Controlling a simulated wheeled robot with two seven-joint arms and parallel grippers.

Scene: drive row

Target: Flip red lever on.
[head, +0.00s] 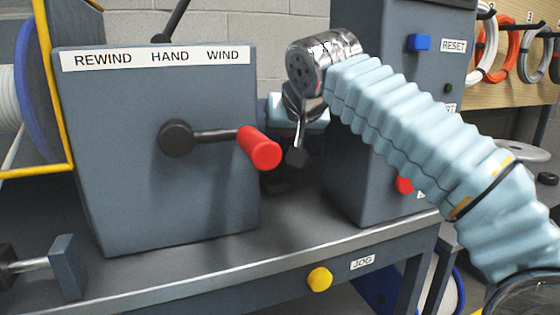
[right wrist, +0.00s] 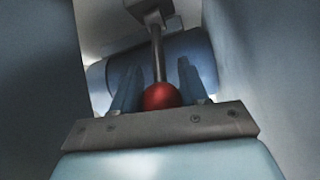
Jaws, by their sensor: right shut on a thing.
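In the head view my right gripper (head: 298,112) is in the gap between the hand-wind housing and the reset cabinet. The lever and the fingertips are hidden there. My left gripper is not in view.
The "REWIND HAND WIND" housing (head: 110,130) carries a crank with a red handle (head: 260,148) just left of my right gripper. The cabinet (head: 410,80) with a blue reset button (head: 419,42) stands right, partly behind my arm. A yellow knob (head: 320,278) sits on the bench front.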

